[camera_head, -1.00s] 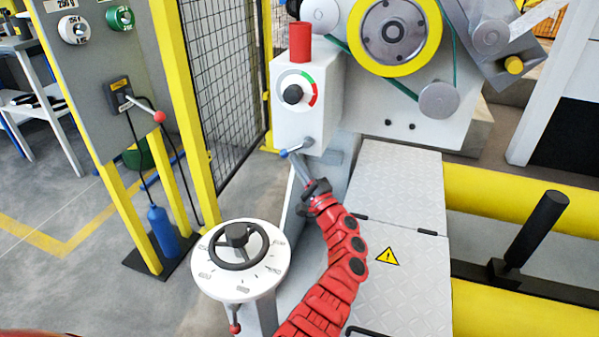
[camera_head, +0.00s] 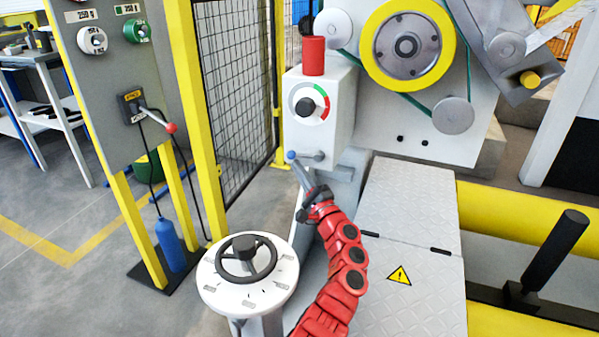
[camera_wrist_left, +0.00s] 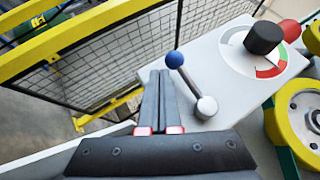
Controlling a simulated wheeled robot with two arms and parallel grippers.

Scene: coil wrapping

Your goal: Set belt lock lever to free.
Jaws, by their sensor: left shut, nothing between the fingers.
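The belt lock lever is a short grey rod with a blue ball (camera_head: 291,155), on the lower front of a white box (camera_head: 320,105). In the head view it points left from its pivot, nearly level. In the wrist view the blue ball (camera_wrist_left: 175,59) stands up and left of the round pivot (camera_wrist_left: 207,107). My left gripper (camera_head: 297,167) is shut and empty, its tips just below the ball. In the wrist view its shut fingers (camera_wrist_left: 160,75) lie close beside the ball on the left; contact is unclear. My right gripper is not in view.
A dial with a black knob (camera_head: 305,107) and a red cylinder (camera_head: 314,56) are on the box. A handwheel (camera_head: 246,258) stands below left. A mesh fence (camera_head: 235,90) is behind. A panel with a red-balled lever (camera_head: 171,128) is at left.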

